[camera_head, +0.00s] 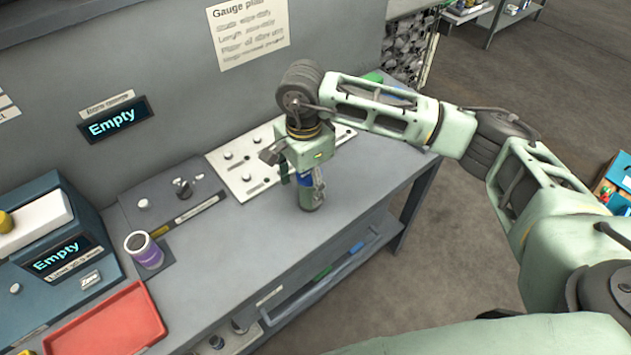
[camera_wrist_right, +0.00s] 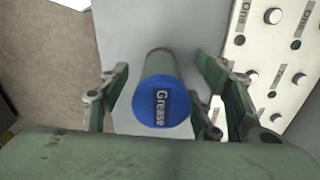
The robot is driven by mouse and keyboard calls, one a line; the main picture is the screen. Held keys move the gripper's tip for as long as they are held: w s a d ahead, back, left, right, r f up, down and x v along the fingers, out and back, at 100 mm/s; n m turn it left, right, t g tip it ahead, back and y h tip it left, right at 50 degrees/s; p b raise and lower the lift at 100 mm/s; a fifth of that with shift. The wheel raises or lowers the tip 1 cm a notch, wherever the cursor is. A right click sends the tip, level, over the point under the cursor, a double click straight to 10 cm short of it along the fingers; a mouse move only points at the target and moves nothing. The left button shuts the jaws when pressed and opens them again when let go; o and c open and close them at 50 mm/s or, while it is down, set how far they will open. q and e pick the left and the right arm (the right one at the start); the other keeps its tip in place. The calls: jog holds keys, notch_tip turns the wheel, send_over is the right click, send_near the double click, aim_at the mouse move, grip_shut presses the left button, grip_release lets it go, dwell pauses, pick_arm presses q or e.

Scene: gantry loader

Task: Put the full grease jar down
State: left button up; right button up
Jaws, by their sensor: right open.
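The grease jar (camera_head: 312,196) is a green can with a blue lid. It stands upright on the grey workbench (camera_head: 257,250), in front of the white panel with knobs. In the right wrist view the jar (camera_wrist_right: 163,95) shows its blue top marked "Grease". My right gripper (camera_head: 303,172) is above the jar and points down. In the right wrist view its fingers (camera_wrist_right: 165,88) are open, one on each side of the jar, with gaps between them and it. My left gripper is not in view.
A purple-labelled can (camera_head: 145,251) stands on a dark pad to the left. A red tray (camera_head: 107,322) and a blue device (camera_head: 60,262) reading "Empty" are at the far left. The white knob panel (camera_head: 238,173) lies behind the jar. Bench top right of the jar is clear.

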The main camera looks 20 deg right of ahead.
aim_at(310, 195)
jog(key=shift+s+d+f+p, duration=0.1)
jog(key=shift+d+f+p, duration=0.1)
jog(key=shift+f+p, duration=0.25)
jog(key=shift+s+d+f+p, duration=0.1)
jog(key=shift+d+f+p, duration=0.1)
jog(key=shift+f+p, duration=0.25)
jog(key=shift+w+d+f, duration=0.1)
jog(key=shift+f, duration=0.8)
jog(key=shift+w+f, duration=0.1)
jog(key=shift+f, duration=0.7)
jog(key=c, duration=1.4)
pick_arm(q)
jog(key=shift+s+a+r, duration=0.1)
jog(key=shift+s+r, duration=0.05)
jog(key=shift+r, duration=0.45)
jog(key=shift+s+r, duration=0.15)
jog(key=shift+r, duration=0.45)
pick_arm(e)
grip_shut()
